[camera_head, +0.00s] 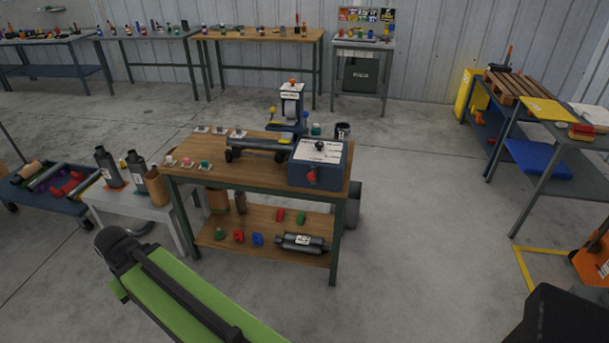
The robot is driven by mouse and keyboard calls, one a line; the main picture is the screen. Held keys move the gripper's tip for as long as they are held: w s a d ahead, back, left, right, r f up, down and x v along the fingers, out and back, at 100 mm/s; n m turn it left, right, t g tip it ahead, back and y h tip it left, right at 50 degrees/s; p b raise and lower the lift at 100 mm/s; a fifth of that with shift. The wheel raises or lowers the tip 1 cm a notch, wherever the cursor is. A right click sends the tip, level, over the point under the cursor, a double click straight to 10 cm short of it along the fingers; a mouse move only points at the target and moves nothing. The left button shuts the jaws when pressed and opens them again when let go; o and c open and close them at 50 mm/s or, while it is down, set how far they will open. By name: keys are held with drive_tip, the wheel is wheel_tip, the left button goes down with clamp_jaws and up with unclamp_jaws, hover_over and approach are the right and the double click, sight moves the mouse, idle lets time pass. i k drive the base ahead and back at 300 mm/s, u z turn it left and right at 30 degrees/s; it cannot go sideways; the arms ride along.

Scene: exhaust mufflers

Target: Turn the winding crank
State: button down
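A blue-grey machine (290,108) stands on the wooden workbench (190,145). It has an upright head with an orange knob on top, and yellow and blue knobs at its sides. A blue-grey control box (316,175) with a white top sits at the bench's right end. It carries a black knob (320,146) on top and a red knob (311,176) in front. I cannot tell which part is the winding crank. My green arm crosses the bottom foreground, apart from the bench; I cannot make out my gripper.
The lower shelf holds a muffler (301,242) and small coloured parts. A white table (125,204) with dark bottles and a low cart (45,185) stand left. A grey table (552,165) stands right. Open concrete floor lies between the workbench and the right table.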

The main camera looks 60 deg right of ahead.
sight(311, 176)
drive_tip(key=i, duration=0.9)
drive_tip(key=u, duration=0.05)
